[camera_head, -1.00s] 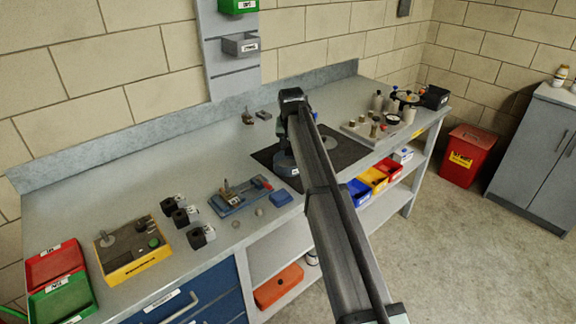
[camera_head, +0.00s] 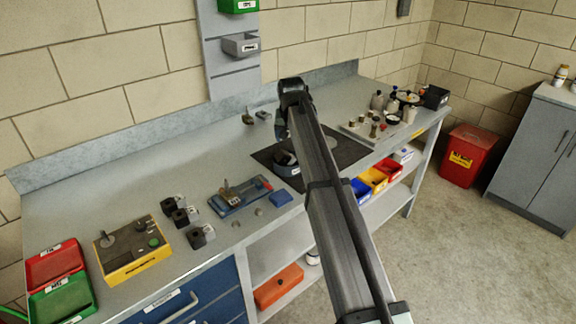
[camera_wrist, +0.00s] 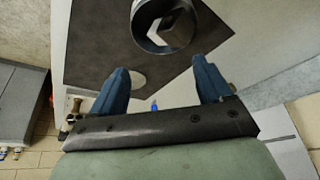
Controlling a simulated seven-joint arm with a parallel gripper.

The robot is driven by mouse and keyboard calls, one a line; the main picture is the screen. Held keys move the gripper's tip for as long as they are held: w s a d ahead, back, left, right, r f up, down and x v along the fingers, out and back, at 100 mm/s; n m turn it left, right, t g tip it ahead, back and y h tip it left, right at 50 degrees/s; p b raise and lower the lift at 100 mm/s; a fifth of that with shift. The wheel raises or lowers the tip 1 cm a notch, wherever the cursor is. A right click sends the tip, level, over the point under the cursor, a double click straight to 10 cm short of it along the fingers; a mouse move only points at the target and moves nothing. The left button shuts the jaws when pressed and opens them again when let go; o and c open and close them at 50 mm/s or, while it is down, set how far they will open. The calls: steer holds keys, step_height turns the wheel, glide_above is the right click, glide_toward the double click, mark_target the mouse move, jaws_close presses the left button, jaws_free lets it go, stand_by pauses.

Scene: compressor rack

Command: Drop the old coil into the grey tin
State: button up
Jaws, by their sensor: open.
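The grey tin (camera_head: 285,168) stands on the dark mat on the bench, partly hidden by my arm in the head view. In the wrist view the round tin (camera_wrist: 137,32) is at the top edge, cut off by the frame. A dark, block-shaped piece with a pale face, which looks like the old coil (camera_wrist: 178,27), lies tilted inside its rim. My gripper (camera_wrist: 161,66) is open, with its two blue fingers wide apart and nothing between them. It is apart from the tin. In the head view my arm largely hides the fingers.
Several black coil-like blocks (camera_head: 184,217) stand left of a blue fixture (camera_head: 240,196). A yellow tester (camera_head: 131,252) and red and green trays (camera_head: 57,264) are further left. A tray of small bottles and parts (camera_head: 372,131) is right of the mat (camera_head: 343,150).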

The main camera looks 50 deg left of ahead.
steer(key=v, duration=1)
stand_by(0.3)
